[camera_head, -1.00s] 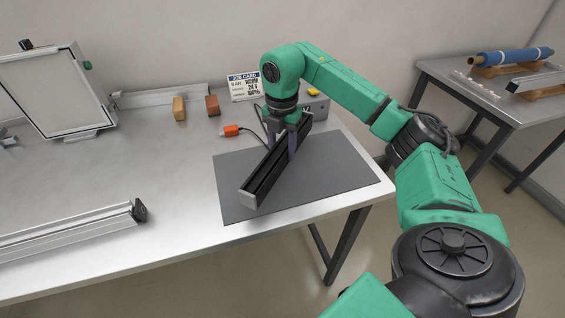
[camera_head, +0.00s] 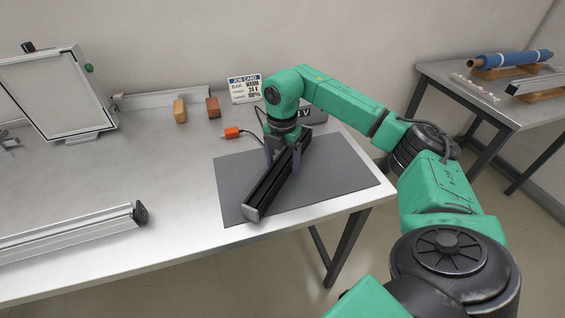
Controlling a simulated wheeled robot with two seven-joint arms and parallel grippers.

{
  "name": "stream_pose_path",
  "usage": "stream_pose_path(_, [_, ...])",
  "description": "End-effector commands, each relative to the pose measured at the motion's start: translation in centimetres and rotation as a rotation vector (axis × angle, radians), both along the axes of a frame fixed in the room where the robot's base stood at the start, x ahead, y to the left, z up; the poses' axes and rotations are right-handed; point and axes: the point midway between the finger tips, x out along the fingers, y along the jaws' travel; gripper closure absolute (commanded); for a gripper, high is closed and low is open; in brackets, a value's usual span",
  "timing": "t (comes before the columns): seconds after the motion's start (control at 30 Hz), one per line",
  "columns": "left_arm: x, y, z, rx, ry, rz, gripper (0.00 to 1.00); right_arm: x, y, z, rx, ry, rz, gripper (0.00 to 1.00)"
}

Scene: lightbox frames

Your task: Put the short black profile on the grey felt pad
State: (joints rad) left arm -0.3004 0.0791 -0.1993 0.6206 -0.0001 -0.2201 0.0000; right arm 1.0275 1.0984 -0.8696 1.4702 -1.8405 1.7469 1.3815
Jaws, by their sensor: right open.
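The short black profile (camera_head: 267,190) lies at a slant over the grey felt pad (camera_head: 335,172), its light end cap toward the pad's front edge. It looks to rest on the pad. My right gripper (camera_head: 283,158) comes down from above at the profile's far part. Its fingers stand on either side of the profile, open, and the far finger is partly hidden. My left gripper is not in view.
A long silver profile (camera_head: 70,232) lies at the table's front left. An orange connector (camera_head: 232,133), two small blocks (camera_head: 180,111) and a job card (camera_head: 244,89) stand behind the pad. A framed panel (camera_head: 50,95) stands back left. The table's middle is clear.

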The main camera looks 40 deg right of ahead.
Motion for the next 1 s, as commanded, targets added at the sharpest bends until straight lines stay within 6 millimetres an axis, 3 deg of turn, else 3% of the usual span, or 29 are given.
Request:
stream_pose_path(0.17, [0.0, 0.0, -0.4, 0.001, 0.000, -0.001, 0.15, 0.1, 0.1, 2.7, 0.001, -0.007, 0.000, 0.20])
stream_pose_path(0.33, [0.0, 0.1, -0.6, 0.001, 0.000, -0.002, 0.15, 0.2, 0.1, 7.3, 0.002, -0.008, 0.000, 0.20])
stream_pose_path(0.5, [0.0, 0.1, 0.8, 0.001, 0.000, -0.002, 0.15, 0.0, 0.1, 11.6, 0.000, -0.004, 0.000, 0.20])
stream_pose_path(1.0, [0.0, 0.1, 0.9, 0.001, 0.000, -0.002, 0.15, 0.0, 0.1, 12.0, 0.000, 0.000, 0.000, 0.20])
